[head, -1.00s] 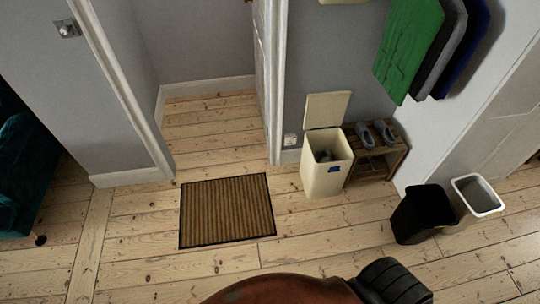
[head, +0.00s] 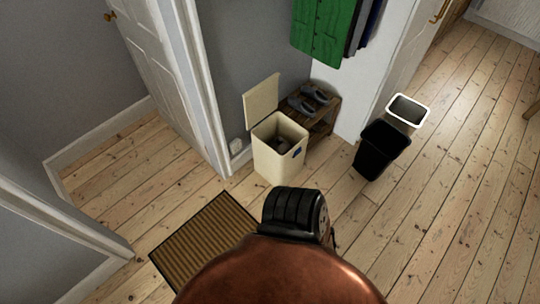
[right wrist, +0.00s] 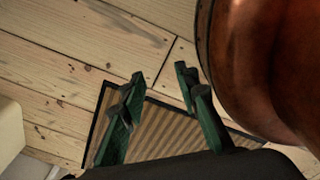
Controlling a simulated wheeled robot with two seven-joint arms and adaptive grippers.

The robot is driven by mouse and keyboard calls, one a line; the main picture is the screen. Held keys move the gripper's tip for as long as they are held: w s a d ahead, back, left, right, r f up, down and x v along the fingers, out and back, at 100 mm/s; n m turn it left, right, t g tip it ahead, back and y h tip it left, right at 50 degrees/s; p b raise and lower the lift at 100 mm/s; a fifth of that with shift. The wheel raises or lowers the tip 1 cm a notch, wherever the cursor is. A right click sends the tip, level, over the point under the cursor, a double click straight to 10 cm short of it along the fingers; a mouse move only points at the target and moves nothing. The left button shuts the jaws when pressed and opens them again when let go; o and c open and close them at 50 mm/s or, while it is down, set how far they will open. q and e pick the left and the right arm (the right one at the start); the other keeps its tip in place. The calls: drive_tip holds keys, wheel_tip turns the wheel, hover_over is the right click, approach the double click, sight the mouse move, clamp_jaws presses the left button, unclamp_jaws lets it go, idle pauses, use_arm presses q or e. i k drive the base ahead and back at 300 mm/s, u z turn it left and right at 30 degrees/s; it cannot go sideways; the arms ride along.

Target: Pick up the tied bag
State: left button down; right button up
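I cannot make out a clearly tied bag in either view. A dark grey shape (head: 281,143) lies inside the open cream bin (head: 275,165) in the head view. It is partly hidden by the bin's walls, and I cannot tell whether it is a bag. My right gripper (right wrist: 160,80) shows in the right wrist view with its dark green fingers spread apart and nothing between them. It is above the striped doormat. My left gripper is not in view.
The brown doormat (head: 205,240) lies before the doorway. A black bin (head: 380,152) and a white-rimmed bin (head: 427,112) stand right of the cream bin. A wooden shoe rack (head: 322,125) stands behind it. Coats (head: 318,30) hang above. Floorboards at right are clear.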

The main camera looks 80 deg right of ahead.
sight(279, 145)
drive_tip(key=z, duration=0.55)
drive_tip(key=i, duration=0.9)
drive_tip(key=z, duration=1.45)
drive_tip(key=i, duration=0.45)
drive_tip(key=z, duration=0.4)
